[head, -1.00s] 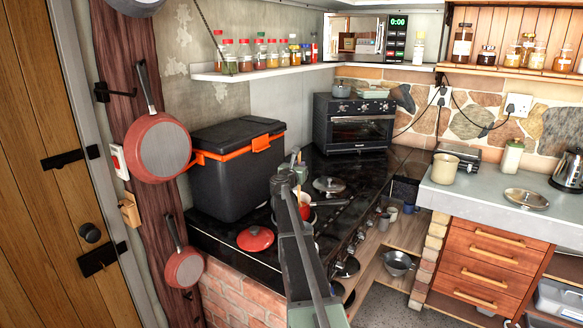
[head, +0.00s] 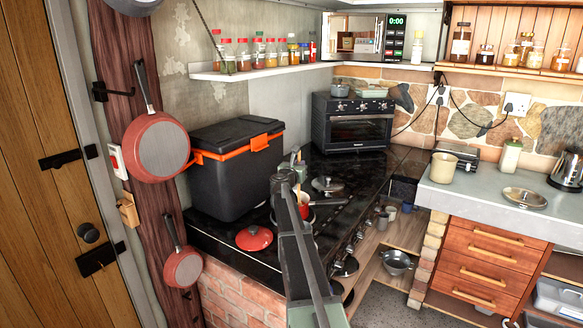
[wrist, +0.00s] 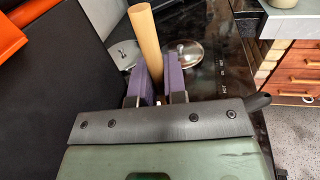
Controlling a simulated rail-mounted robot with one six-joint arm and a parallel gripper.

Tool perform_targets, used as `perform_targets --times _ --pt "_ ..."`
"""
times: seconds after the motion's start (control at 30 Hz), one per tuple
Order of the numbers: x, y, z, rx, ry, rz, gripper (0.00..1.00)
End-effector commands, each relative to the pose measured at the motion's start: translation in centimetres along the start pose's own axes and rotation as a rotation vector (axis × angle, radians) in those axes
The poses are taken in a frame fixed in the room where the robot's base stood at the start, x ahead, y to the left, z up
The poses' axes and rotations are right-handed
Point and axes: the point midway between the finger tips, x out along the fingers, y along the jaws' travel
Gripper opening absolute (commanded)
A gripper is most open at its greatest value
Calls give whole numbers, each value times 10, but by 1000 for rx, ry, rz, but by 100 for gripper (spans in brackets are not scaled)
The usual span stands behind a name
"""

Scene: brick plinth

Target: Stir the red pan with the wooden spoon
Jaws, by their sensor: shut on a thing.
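The red pan (head: 304,211) sits on the black stove top, partly hidden behind my arm in the head view. Its dark handle points right and also shows in the wrist view (wrist: 258,102). My gripper (wrist: 162,72) is over the pan, its purple fingers shut on the wooden spoon (wrist: 145,36). The spoon's handle rises above the fingers, slightly tilted. Its lower end is hidden, so I cannot tell whether it touches the pan's inside.
A red lid (head: 254,238) lies on the stove at the front left. A black cool box with orange trim (head: 236,170) stands close on the left. A glass lid (head: 328,184) lies behind the pan. A small oven (head: 352,122) stands at the back.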

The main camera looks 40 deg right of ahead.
Motion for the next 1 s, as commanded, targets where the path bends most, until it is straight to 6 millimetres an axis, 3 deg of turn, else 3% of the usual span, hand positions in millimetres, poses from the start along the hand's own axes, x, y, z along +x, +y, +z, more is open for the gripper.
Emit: perform_targets --times 0.03,0.2,0.57,1.0 --pt "2 11 0 0 0 4 0" --pt "4 24 0 0 0 3 0" --pt "3 26 3 0 0 2 0" --pt "3 26 60 0 0 2 0"
